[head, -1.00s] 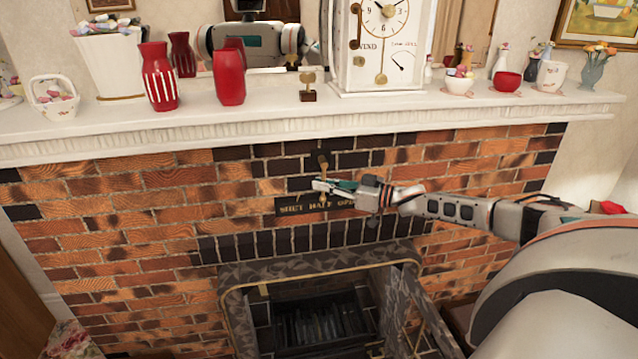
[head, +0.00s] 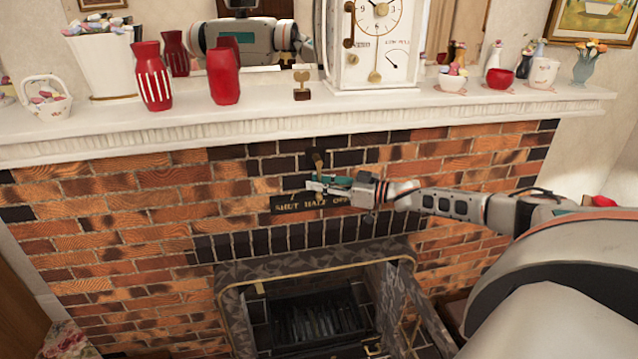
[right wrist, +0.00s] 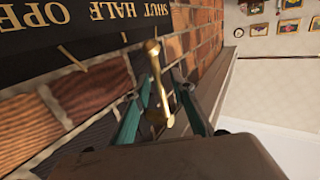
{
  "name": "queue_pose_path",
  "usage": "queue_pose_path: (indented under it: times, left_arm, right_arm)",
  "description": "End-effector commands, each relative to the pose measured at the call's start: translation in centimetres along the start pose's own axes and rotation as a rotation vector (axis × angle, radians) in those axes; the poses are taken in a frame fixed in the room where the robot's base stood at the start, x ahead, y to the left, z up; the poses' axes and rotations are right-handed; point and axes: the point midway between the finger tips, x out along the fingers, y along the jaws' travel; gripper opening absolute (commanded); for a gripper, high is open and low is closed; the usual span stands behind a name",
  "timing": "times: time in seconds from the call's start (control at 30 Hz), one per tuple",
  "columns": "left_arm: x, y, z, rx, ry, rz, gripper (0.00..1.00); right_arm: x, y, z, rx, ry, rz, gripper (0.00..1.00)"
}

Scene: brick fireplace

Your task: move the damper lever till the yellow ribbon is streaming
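The brass damper lever (head: 317,160) hangs from the dark bricks above the fireplace opening. Its lower part is largely hidden by my gripper in the head view. In the right wrist view the lever (right wrist: 155,82) stands between my two teal fingers, with a gap visible at one side. My right gripper (head: 318,186) is open around it. A dark plate (head: 290,205) lettered SHUT, HALF and OPEN lies just below; which mark the lever points to is unclear. A tiny yellow strip (head: 260,288) shows at the opening's upper left; I cannot tell if it is the ribbon. My left gripper is out of view.
The white mantel (head: 180,128) juts out above, bearing red vases (head: 153,78), a white clock (head: 372,50), bowls and figurines. The grey fireplace surround (head: 300,262) stands below the plate. The brick face beside my gripper is clear.

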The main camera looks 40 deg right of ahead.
Motion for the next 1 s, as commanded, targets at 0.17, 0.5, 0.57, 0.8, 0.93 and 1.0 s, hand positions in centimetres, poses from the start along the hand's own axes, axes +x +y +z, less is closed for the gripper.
queue_pose_path:
  times: [0.17,0.5,0.57,0.8,0.93,1.0]
  left_arm:
    - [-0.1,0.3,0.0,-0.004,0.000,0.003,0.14]
    - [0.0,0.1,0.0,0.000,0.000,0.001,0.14]
    - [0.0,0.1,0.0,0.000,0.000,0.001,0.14]
    - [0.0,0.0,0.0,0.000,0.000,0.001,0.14]
    - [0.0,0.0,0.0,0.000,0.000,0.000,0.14]
    - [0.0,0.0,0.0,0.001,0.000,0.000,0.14]
  right_arm:
    - [-0.3,0.0,0.0,0.000,-0.001,0.000,0.24]
    - [-5.4,0.0,0.2,0.002,-0.006,0.000,0.24]
    - [-6.5,0.0,0.3,0.000,-0.007,0.001,0.24]
    - [-10.1,0.0,0.1,0.000,-0.004,0.000,0.24]
    - [-11.3,0.0,0.1,0.000,-0.003,0.000,0.24]
    - [-11.7,0.0,0.1,0.000,-0.002,0.000,0.24]
